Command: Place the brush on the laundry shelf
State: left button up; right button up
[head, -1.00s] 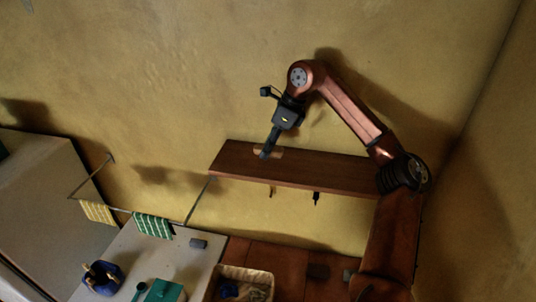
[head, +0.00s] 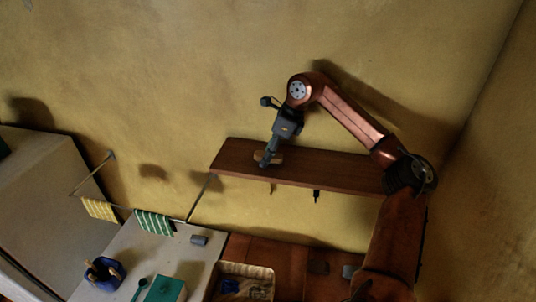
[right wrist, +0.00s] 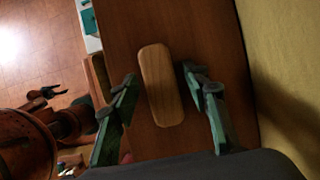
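The brush (right wrist: 160,85) shows as a pale wooden oblong block in the right wrist view. It appears to lie on the brown wooden shelf (right wrist: 125,30); its bristles are hidden. In the head view the brush (head: 277,158) is small, at the left part of the wall shelf (head: 335,167). My right gripper (right wrist: 159,72) is open, with one green finger on each side of the brush and a gap to both. In the head view my right gripper (head: 264,163) points down at the brush and partly covers it.
Dark hooks (head: 316,195) hang under the shelf. A rail with a yellow towel (head: 99,209) and a green towel (head: 153,222) is at lower left. Below are a white counter (head: 190,262), a blue holder (head: 104,285) and a basket (head: 262,271). The shelf's right part is clear.

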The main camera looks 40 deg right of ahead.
jog(key=shift+d+r, duration=0.1)
jog(key=shift+r, duration=0.3)
jog(key=v, duration=1.1)
jog(key=shift+r+b, duration=0.2)
jog(key=shift+b, duration=0.25)
